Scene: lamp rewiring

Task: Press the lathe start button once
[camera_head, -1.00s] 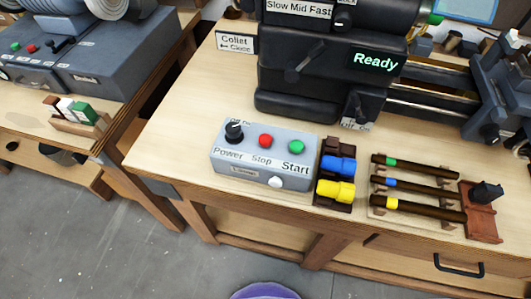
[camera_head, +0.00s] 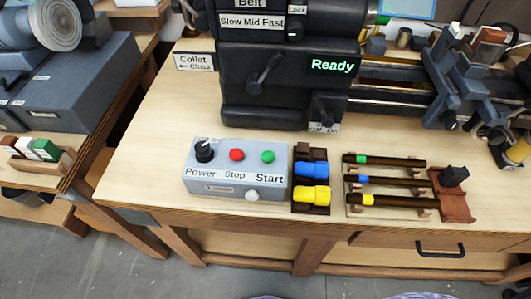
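The green Start button (camera_head: 267,157) sits on top of the grey control box (camera_head: 215,184) near the front of the wooden bench. The red Stop button (camera_head: 236,155) is to its left, and the black Power knob (camera_head: 204,150) is further left. A white round knob (camera_head: 252,195) is on the box's front face. The black lathe (camera_head: 265,95) stands behind the box, and its display (camera_head: 332,65) reads "Ready" in green. Neither of my grippers shows in the head view.
A rack with blue and yellow pieces (camera_head: 311,180) stands just right of the box. Further right, dark rods (camera_head: 385,182) with coloured bands lie on a stand beside a red-brown block (camera_head: 452,205). Bare bench (camera_head: 140,150) lies left of the box. Another bench with a grey machine is at left.

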